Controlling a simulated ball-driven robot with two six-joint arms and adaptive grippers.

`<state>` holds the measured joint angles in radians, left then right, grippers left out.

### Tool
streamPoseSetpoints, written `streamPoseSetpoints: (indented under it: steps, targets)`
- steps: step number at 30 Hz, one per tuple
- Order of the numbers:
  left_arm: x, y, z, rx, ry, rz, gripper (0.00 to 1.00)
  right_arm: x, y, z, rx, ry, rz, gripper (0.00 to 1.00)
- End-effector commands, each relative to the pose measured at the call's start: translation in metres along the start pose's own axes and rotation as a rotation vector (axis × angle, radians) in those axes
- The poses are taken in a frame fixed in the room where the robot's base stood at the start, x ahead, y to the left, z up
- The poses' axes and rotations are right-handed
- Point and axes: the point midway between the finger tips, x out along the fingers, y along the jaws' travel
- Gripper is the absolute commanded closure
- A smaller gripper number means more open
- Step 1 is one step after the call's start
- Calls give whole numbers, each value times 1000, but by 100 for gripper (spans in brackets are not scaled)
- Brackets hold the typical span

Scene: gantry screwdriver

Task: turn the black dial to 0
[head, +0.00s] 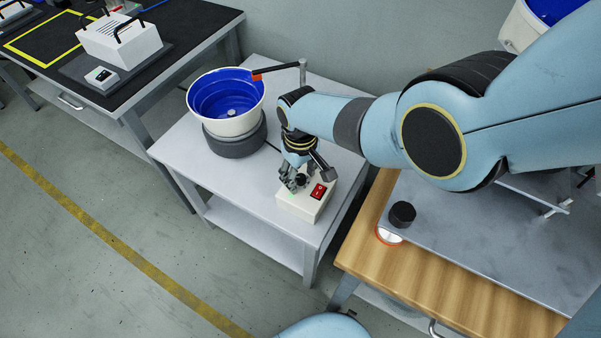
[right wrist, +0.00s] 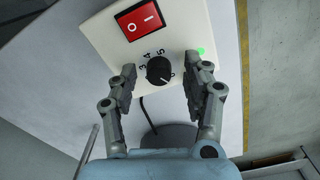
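The black dial (right wrist: 159,70) sits on the face of a white control box (right wrist: 185,22). Numbers 3, 4 and 5 show beside it, and its pale pointer mark appears toward the lower right in the right wrist view; the other numbers cannot be read. In the head view the box (head: 297,208) is on a grey table, with the dial (head: 301,179) partly behind my fingers. My right gripper (right wrist: 161,72) is open, one finger on each side of the dial, with visible gaps. It also shows in the head view (head: 298,181). My left gripper is not in view.
A red rocker switch (right wrist: 140,20) and a small green light (right wrist: 201,51) are on the box near the dial. A blue-lined bowl feeder (head: 228,105) stands behind it on the grey table (head: 180,150). A wooden bench (head: 440,285) is to the right.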

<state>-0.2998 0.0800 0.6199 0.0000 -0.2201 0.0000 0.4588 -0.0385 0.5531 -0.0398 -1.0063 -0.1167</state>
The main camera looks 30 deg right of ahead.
Motion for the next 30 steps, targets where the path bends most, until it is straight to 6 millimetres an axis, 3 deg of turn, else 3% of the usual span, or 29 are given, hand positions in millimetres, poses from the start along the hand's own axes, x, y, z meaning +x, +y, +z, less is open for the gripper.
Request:
streamPoseSetpoints:
  steps: [8,14,30]
  targets:
    - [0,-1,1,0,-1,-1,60,-2,1,0,1,1,1,51]
    - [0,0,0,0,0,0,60,-17,0,-1,1,3,1,51]
    - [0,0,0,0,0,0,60,-108,0,-1,0,2,0,51]
